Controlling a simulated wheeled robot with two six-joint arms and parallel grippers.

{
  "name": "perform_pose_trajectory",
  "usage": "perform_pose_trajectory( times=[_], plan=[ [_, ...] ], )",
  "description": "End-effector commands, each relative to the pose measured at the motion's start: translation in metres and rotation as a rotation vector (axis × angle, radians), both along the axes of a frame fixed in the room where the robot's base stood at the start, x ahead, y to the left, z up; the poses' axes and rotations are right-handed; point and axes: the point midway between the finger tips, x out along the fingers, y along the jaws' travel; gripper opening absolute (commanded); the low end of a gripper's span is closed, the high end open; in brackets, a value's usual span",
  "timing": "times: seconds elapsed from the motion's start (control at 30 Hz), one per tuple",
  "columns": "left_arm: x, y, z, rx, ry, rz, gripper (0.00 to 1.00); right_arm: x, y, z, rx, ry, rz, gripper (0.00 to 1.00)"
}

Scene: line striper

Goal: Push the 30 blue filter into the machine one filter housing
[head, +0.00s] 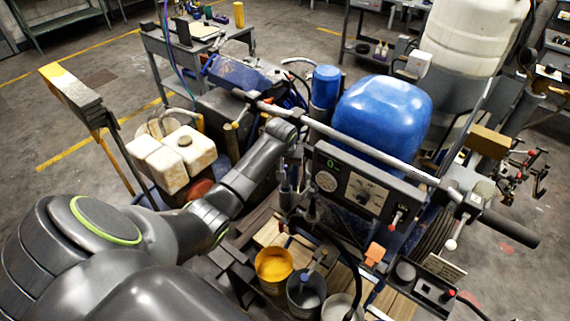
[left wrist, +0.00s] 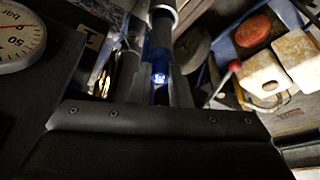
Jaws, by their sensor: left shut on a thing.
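The 30 blue filter (left wrist: 158,58) shows in the left wrist view as a narrow blue body with a small bright mark, between the fingers of my left gripper (left wrist: 157,80). The gripper is shut on it. A grey round tube end (left wrist: 165,12), perhaps the filter housing, lies just beyond the filter. I cannot tell how far the filter is inside it. In the head view my left gripper (head: 291,180) is low beside the machine's control panel (head: 358,188), small and dark, and the filter is hard to make out there. My right gripper is not in view.
The machine carries a blue tank (head: 385,112) and a handlebar (head: 345,140). A pressure gauge (left wrist: 18,40) is close at left in the wrist view. A yellow paint pot (head: 273,268) and a grey pot (head: 305,290) stand below. White jugs (head: 185,148) stand left of the arm.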

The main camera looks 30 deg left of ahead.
Motion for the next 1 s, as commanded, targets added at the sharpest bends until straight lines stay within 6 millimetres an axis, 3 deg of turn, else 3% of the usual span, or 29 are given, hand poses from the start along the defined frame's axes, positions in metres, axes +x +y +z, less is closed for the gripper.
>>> perform_pose_trajectory(
  times=[1.0],
  plan=[
    [-0.0001,-0.0001,-0.0097,0.0,0.0,0.0,0.0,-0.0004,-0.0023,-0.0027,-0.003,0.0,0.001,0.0]
  ],
)
